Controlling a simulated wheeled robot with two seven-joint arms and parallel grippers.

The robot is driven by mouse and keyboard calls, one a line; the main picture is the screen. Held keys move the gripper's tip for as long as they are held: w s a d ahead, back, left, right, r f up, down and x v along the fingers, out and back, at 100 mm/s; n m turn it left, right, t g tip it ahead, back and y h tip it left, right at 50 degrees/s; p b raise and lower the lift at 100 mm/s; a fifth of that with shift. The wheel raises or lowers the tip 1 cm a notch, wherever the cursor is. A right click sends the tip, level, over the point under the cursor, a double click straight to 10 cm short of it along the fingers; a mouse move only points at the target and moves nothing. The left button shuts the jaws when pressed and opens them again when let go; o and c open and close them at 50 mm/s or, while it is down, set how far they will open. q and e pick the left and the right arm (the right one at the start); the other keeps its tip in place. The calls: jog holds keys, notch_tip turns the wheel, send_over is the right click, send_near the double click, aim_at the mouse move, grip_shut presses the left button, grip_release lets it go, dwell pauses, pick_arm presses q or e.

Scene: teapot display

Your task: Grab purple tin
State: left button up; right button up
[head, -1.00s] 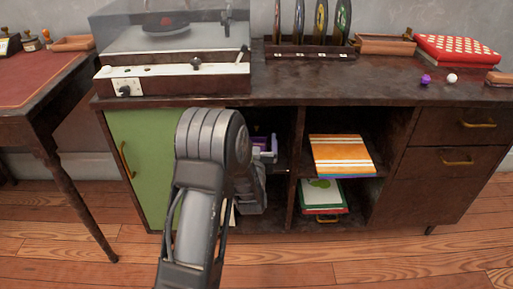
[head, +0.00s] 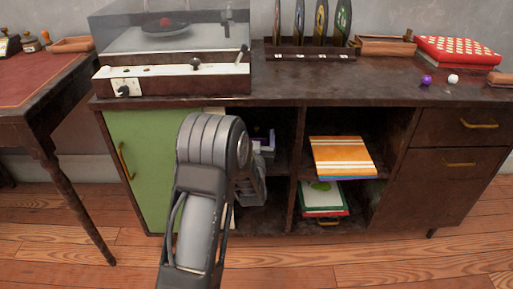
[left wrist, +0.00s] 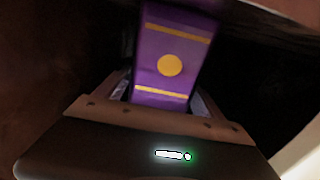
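The purple tin (left wrist: 165,45) fills the middle of the left wrist view, close to the camera. It has a yellow disc and yellow bands and appears slightly tilted. My left gripper (left wrist: 160,98) has its fingers along both sides of the tin's near end, with no clear gap, and looks shut on it. In the head view my left gripper (head: 263,147) reaches into the open middle compartment of the cabinet. Only a small purple patch of the tin (head: 271,136) shows there, and my arm hides much of that compartment. My right gripper is not in view.
The dark cabinet (head: 350,96) has a green door (head: 145,165) left of my arm. Its shelf divider (head: 296,170) stands just right of the gripper. Books (head: 343,157) lie in the right compartment. A record player (head: 170,80) stands on top.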

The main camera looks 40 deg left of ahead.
pick_arm(q)
jog(key=c, duration=1.4)
notch_tip(320, 180, up, 10)
jog(key=p, duration=0.4)
